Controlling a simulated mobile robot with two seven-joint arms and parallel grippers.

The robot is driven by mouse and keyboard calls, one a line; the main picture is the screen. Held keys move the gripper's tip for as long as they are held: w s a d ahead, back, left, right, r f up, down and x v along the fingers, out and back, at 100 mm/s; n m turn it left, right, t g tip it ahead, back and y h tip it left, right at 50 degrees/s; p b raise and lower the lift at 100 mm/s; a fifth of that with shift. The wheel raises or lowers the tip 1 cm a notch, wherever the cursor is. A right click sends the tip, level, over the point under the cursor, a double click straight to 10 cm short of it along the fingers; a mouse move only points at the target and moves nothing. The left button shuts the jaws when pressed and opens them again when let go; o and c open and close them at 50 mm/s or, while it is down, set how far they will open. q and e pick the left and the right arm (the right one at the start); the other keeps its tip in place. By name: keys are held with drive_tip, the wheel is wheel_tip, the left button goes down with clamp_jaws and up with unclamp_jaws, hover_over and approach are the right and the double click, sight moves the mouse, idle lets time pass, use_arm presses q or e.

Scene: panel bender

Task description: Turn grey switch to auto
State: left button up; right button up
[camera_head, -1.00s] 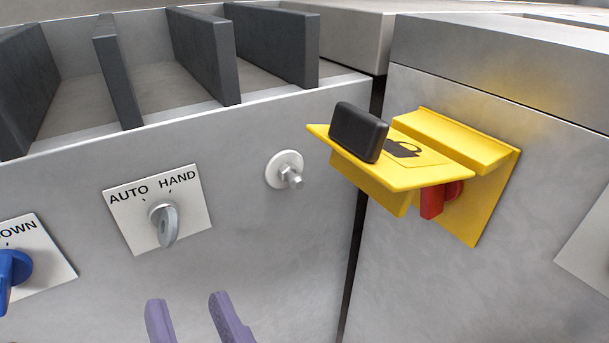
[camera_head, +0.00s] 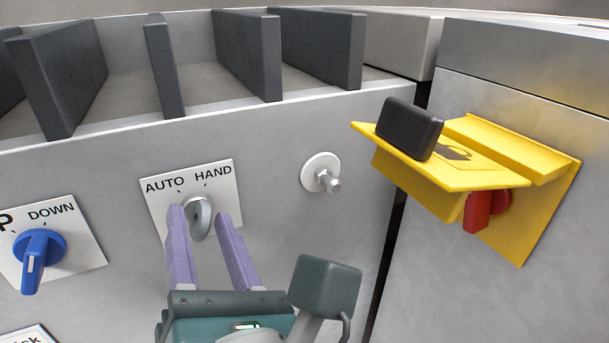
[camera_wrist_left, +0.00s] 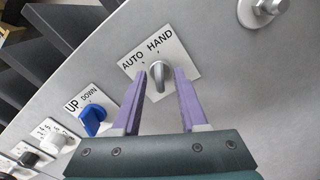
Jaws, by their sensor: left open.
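The grey switch (camera_head: 201,217) sits on a white plate (camera_head: 233,181) marked AUTO and HAND on the grey panel. In the head view its knob stands near upright, and its exact setting is hard to tell. My left gripper (camera_head: 199,212) is open, with a purple finger on each side of the knob. In the left wrist view the grey switch (camera_wrist_left: 158,74) shows between the tips of my left gripper (camera_wrist_left: 169,70), with a gap on both sides. My right gripper is in neither view.
A blue switch (camera_head: 40,250) on an UP/DOWN plate is to the left. A silver bolt (camera_head: 323,174) sticks out to the right of the grey switch. Further right, a yellow bracket (camera_head: 455,169) with a black block and a red handle juts out.

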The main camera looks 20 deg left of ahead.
use_arm(q)
drive_tip(key=shift+c, duration=0.3)
clamp_jaws()
idle(0.4)
drive_tip(key=shift+r+n+p, duration=0.1)
drive_tip(key=shift+n+p, duration=0.75)
drive_tip(key=shift+n, duration=0.45)
drive_tip(key=n+p, duration=0.1)
drive_tip(key=n, duration=0.1)
drive_tip(key=shift+n, duration=0.3)
drive_tip(key=n, duration=0.3)
drive_tip(key=shift+n, duration=1.9)
